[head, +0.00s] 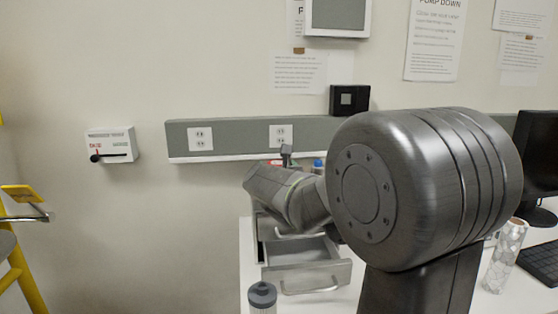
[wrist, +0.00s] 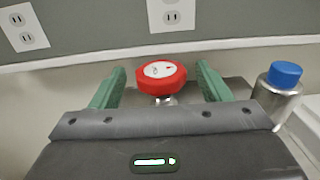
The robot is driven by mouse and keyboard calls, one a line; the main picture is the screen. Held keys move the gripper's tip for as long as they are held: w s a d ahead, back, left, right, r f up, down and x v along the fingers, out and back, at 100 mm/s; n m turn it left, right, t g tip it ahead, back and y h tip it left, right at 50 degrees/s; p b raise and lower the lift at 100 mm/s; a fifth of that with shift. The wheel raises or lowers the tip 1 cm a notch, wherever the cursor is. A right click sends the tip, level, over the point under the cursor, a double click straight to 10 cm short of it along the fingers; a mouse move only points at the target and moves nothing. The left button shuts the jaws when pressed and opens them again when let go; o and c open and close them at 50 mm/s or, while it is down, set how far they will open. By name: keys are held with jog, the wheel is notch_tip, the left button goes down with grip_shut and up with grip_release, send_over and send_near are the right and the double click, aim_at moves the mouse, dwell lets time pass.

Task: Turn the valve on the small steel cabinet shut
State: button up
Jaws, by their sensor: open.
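The valve (wrist: 163,77) is a round red knob with a white marked face, on a short silvery stem. It stands between the two green fingers of my gripper (wrist: 160,69) in the wrist view. The fingers are open, with a visible gap on each side of the knob. In the head view my arm covers most of the gripper, and only a bit of red shows behind it. The small steel cabinet (head: 300,264) stands on the white bench in the head view, with a drawer pulled open; my arm hides much of its top.
A steel bottle with a blue cap (wrist: 284,76) stands right of my fingers. A grey wall rail with outlets (head: 235,139) runs behind. A dark-lidded container (head: 262,296) stands before the drawer. A patterned cylinder (head: 504,256) and keyboard (head: 542,262) are at right.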

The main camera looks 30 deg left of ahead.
aim_at(276, 161)
jog(key=shift+p+x, duration=0.35)
jog(key=shift+x, duration=1.7)
jog(key=c, duration=1)
